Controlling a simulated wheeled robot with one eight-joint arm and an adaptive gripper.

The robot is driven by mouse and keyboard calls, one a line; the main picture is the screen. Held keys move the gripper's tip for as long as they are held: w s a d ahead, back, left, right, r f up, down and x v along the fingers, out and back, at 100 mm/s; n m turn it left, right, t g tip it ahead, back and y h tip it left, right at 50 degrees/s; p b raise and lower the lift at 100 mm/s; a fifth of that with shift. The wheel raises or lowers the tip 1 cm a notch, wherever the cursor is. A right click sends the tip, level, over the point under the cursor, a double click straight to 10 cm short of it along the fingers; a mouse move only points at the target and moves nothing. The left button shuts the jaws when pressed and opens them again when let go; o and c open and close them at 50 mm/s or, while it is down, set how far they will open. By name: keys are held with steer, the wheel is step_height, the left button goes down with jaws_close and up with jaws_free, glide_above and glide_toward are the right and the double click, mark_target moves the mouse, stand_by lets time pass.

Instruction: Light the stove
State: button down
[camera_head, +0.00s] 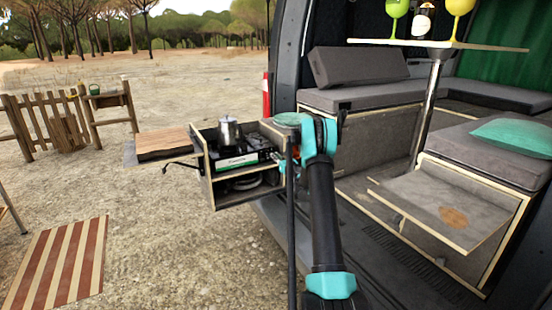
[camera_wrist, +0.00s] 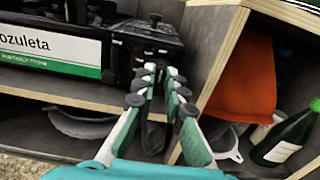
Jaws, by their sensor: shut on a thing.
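The stove (camera_head: 253,140) is a black portable one with a white and green front label. It sits on the upper shelf of the pull-out kitchen unit, and its label and black right end (camera_wrist: 150,40) show in the wrist view. My gripper (camera_wrist: 158,72) is at the front right end of the stove, its fingers close together and shut on the stove's knob. The fingertips hide most of the knob, so its turn cannot be told. In the head view my arm covers most of the gripper. No flame is visible.
A metal pot (camera_head: 229,131) stands on the stove. A wooden divider (camera_wrist: 212,75) rises right of my gripper, with an orange item (camera_wrist: 242,90) and a green bottle (camera_wrist: 288,135) beyond. Grey dishes (camera_wrist: 80,125) lie on the shelf below. The van's seats are to the right.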

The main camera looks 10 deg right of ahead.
steer(key=shift+n, duration=0.3)
steer(key=n, duration=0.8)
steer(key=f+n, duration=0.1)
steer(key=n, duration=0.6)
steer(key=a+n, duration=0.1)
steer(key=n, duration=0.7)
steer(key=shift+s+f+n, duration=0.15)
steer(key=shift+f+n, duration=0.1)
steer(key=shift+n, duration=0.05)
stand_by(0.3)
steer(key=c, duration=1.6)
jaws_free()
steer(key=shift+d, duration=0.1)
steer(key=shift+s, duration=0.1)
steer(key=v, duration=1.1)
steer(key=shift+s+d, duration=0.15)
steer(key=shift+s, duration=0.25)
